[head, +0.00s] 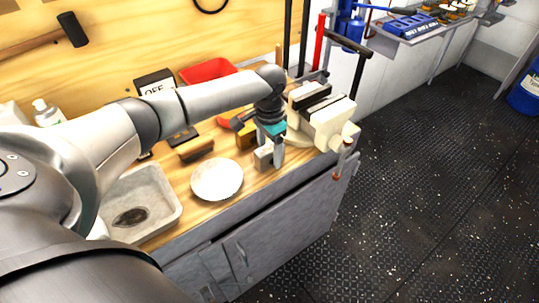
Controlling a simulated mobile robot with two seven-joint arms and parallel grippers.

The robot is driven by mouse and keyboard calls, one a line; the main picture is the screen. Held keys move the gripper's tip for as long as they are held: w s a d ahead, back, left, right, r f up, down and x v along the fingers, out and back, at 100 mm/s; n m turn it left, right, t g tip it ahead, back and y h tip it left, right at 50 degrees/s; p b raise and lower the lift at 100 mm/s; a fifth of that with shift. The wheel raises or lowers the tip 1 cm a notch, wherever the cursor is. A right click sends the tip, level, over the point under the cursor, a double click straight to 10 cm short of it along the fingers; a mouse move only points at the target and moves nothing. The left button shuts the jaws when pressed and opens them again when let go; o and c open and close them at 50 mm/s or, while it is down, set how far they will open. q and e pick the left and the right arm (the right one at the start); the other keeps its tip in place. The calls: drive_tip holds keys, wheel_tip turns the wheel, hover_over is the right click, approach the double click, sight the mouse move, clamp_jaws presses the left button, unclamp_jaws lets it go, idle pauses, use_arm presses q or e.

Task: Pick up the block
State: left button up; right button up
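My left arm comes in from the left and reaches over the wooden workbench (232,190). Its gripper (271,155) points down at the bench top, between a white plate and a cream vise. A small grey-tan block (263,158) shows at the gripper's fingers, near the front edge of the bench. The fingers are small and partly hidden, so I cannot tell whether they are open beside the block or shut on it. My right gripper is not in view.
The white plate (217,179) lies left of the block. The vise (325,125) stands close on the right. A sink (165,187) is at the left.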

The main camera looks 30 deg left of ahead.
use_arm(q)
clamp_jaws()
idle(0.3)
drive_tip(key=shift+w+r, duration=0.1)
